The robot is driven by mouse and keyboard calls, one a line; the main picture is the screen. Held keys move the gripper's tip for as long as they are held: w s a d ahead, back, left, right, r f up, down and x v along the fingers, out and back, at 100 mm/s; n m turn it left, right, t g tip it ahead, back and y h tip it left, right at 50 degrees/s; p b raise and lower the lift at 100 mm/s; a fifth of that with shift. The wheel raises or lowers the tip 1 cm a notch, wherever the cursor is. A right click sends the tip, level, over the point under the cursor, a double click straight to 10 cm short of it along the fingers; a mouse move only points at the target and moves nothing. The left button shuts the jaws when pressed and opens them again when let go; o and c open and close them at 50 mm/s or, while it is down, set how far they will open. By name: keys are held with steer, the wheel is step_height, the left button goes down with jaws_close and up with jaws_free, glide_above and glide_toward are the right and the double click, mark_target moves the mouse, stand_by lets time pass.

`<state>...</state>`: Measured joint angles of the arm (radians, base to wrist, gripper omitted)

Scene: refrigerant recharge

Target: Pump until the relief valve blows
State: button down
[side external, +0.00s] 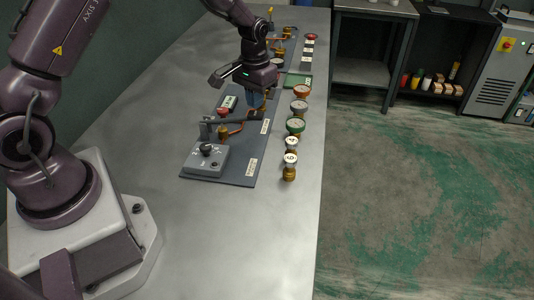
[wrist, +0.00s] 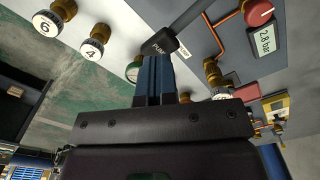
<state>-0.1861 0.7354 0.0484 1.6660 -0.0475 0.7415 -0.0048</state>
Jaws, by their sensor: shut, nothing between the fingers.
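The pump lever (side external: 236,120) is a dark bar on the near grey panel, lying roughly level. Its black grip marked PUMP (wrist: 160,43) shows in the wrist view, right at my fingertips. My gripper (side external: 254,104) is shut and empty, pointing down at the grip end of the lever. In the wrist view its blue fingers (wrist: 154,62) are together; I cannot tell whether they touch the grip. A display (wrist: 265,41) reads 2.8 bar, next to a red knob (wrist: 260,12) and copper pipe. A brass fitting (wrist: 214,76) stands nearby; I cannot tell whether it is the relief valve.
A grey box with a black dial (side external: 206,155) sits at the panel's near end. White-topped brass pieces marked 6 (wrist: 47,23) and 4 (wrist: 91,51) stand along the table edge, with several round gauges (side external: 295,125) beyond. The near table (side external: 230,235) is clear.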

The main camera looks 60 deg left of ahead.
mark_target(255, 113)
steer(key=shift+f, duration=2.8)
steer(key=shift+r, duration=3)
steer(key=shift+r, duration=2.55)
